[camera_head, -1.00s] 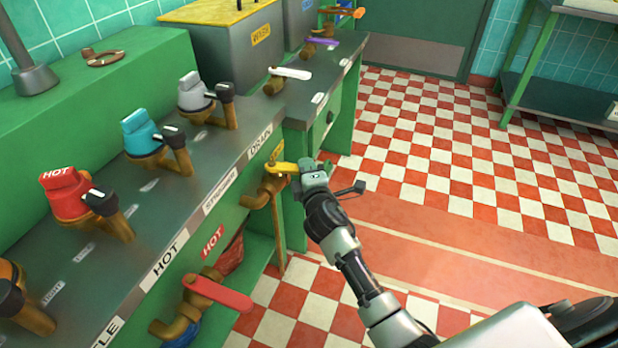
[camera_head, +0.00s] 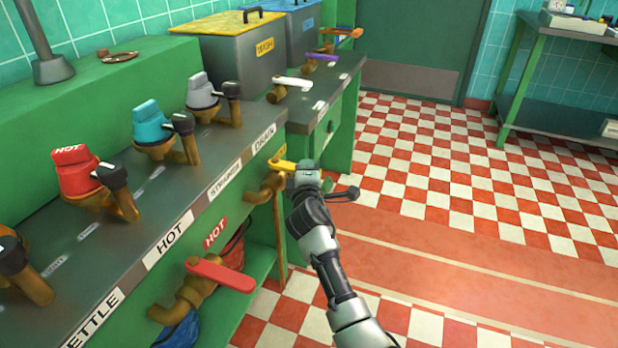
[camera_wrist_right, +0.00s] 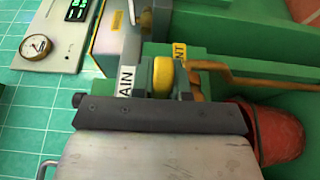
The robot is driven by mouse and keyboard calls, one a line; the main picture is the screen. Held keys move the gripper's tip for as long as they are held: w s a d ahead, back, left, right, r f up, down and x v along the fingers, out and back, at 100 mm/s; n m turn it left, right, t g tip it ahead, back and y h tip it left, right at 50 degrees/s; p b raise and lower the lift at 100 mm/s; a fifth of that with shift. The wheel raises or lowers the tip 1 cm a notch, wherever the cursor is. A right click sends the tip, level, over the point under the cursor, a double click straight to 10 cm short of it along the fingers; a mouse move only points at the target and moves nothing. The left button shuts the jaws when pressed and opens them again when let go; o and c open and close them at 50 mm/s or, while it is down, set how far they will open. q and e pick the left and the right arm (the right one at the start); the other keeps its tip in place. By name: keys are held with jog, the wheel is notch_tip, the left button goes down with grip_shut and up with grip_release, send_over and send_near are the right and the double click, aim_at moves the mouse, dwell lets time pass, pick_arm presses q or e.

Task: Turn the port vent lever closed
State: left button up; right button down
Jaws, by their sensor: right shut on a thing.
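The yellow lever (camera_head: 283,164) sits on a brass valve (camera_head: 266,187) on the green counter's front, below the DRAIN label (camera_head: 264,138). A yellow label ending in "NT" (camera_wrist_right: 180,51) is beside it in the right wrist view, where the yellow lever (camera_wrist_right: 162,78) also shows. My right gripper (camera_head: 298,172) is shut on the lever's outer end. The lever lies roughly sideways, pointing out from the counter. The gripper hides part of the handle. My left gripper is not in view.
A red lever (camera_head: 220,274) juts from a lower brass valve, nearer along the counter front. Red, teal and grey taps (camera_head: 201,92) stand on top. A white-handled valve (camera_head: 292,82) is beyond. A red bucket (camera_wrist_right: 275,130) sits below. The checkered floor (camera_head: 430,150) to the right is clear.

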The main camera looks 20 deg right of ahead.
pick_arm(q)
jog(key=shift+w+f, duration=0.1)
pick_arm(e)
jog(key=shift+f, duration=0.1)
dwell(0.4)
jog(key=c, duration=1.1)
grip_release()
jog(key=shift+s, duration=0.1)
